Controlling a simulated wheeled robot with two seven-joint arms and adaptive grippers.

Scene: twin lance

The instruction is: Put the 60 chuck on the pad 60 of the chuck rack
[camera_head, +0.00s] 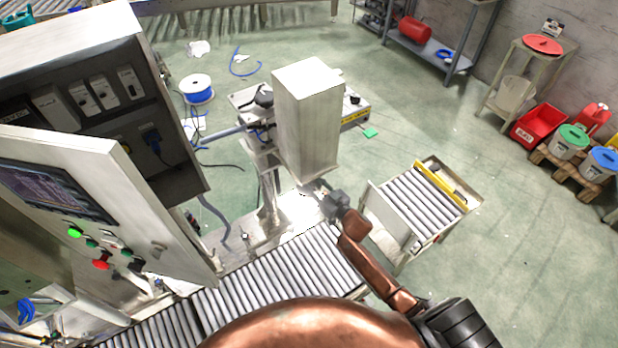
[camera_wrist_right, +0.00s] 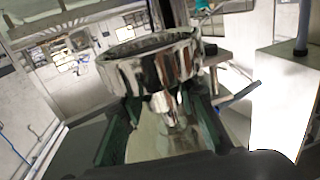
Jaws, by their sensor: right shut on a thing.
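My right gripper (camera_head: 322,193) is at the middle of the head view, just below the tall pale box-shaped housing. In the right wrist view its two dark green fingers (camera_wrist_right: 165,118) are shut on a shiny metal chuck (camera_wrist_right: 155,66). The chuck has a wide round cup on top and a narrower stem between the fingers. I cannot read a number on it. In the head view the chuck is too small to make out. I cannot pick out the chuck rack or its pad 60 in either view. My left gripper is not in view.
The tall housing (camera_head: 306,118) stands right behind my right gripper. A roller conveyor (camera_head: 285,272) runs below it, and a short roller section (camera_head: 418,203) lies to the right. A control cabinet (camera_head: 85,190) with a screen fills the left. Open green floor lies to the right.

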